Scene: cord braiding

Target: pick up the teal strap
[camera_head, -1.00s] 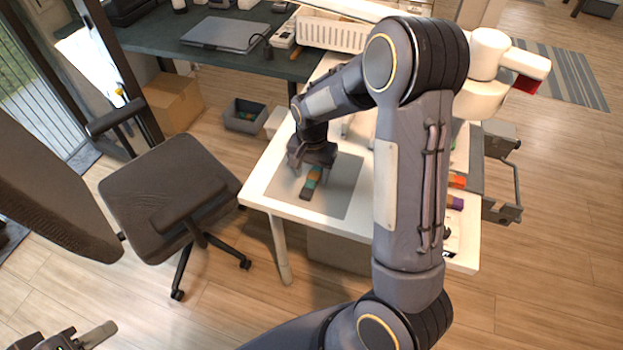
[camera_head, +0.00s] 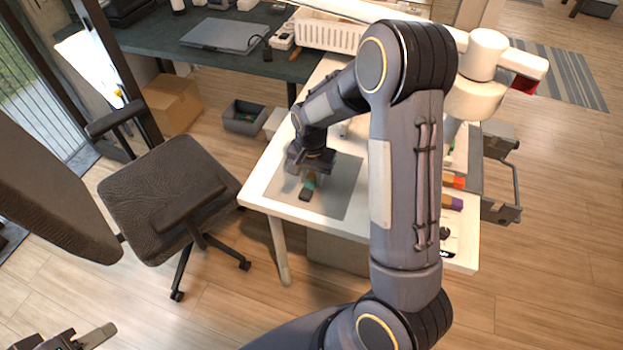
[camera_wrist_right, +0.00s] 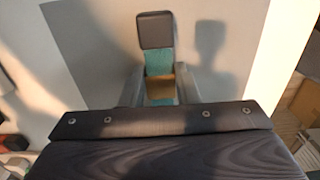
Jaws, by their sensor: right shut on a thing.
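The teal strap (camera_head: 310,184) is on the grey mat of the white table, mostly hidden under my right gripper (camera_head: 311,178) in the head view. In the right wrist view the strap (camera_wrist_right: 159,63) has a dark square end piece and a tan band. The right gripper's fingers (camera_wrist_right: 160,92) stand on both sides of the strap, shut on it. I cannot tell whether the strap is clear of the mat. Part of my left gripper (camera_head: 85,340) shows at the bottom left edge, away from the table; its jaws cannot be made out.
The white table (camera_head: 262,203) carries the grey mat (camera_head: 345,190). An orange piece and a purple piece (camera_head: 452,203) lie at its right side, partly behind my right arm. An office chair (camera_head: 165,190) stands left of the table. A dark green desk with a laptop (camera_head: 225,35) is behind.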

